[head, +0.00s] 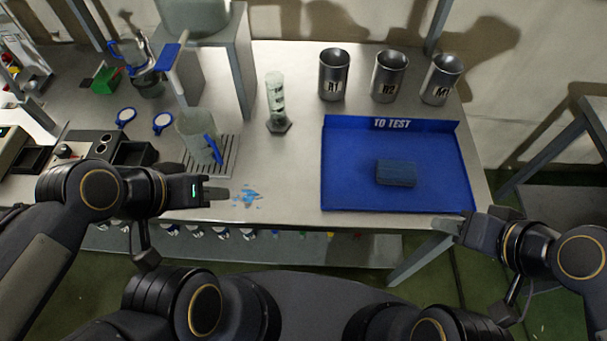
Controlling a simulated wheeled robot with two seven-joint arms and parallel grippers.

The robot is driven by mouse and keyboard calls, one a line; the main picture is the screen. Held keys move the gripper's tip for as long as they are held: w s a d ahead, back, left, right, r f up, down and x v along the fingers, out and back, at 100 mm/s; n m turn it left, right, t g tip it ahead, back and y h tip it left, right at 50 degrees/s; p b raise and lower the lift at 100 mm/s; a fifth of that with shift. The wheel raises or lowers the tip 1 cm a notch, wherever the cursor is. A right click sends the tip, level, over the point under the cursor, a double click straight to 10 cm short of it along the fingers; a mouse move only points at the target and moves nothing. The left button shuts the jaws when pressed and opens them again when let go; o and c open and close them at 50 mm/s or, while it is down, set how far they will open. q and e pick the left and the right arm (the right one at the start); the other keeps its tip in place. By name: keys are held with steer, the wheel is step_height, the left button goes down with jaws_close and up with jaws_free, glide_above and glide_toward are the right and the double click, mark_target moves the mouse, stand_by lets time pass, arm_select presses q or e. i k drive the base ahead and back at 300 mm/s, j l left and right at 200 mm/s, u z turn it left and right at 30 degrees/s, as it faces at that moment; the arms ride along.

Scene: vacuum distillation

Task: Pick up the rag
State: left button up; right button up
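A dark blue, folded block-like cloth (396,173), which looks like the rag, lies in the blue tray (345,190) marked "TO TEST" on the right of the table. My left gripper (217,193) is over the table's front part, well left of the tray, with its fingertips beside a small blue spill (246,196). My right gripper (445,225) is at the tray's front right corner, apart from the rag. Both grippers are seen from the side, so their finger gaps are hidden. Nothing shows in either one.
Three metal cups (334,75) stand behind the tray. A glass cylinder (276,102) stands upright left of them. A glass beaker (198,138) stands on a slotted grate behind my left gripper. Bare table lies between the spill and the tray.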

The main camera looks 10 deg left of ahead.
mark_target(389, 173)
steer(key=l+u, duration=0.1)
steer(key=u, duration=0.3)
steer(key=l+u, duration=0.15)
steer(key=u, duration=0.6)
steer(key=k+l+u, duration=0.1)
steer(key=u, duration=0.3)
steer(key=k+l+u, duration=0.85)
steer(key=k+l, duration=0.4)
steer(key=i+l+u, duration=0.05)
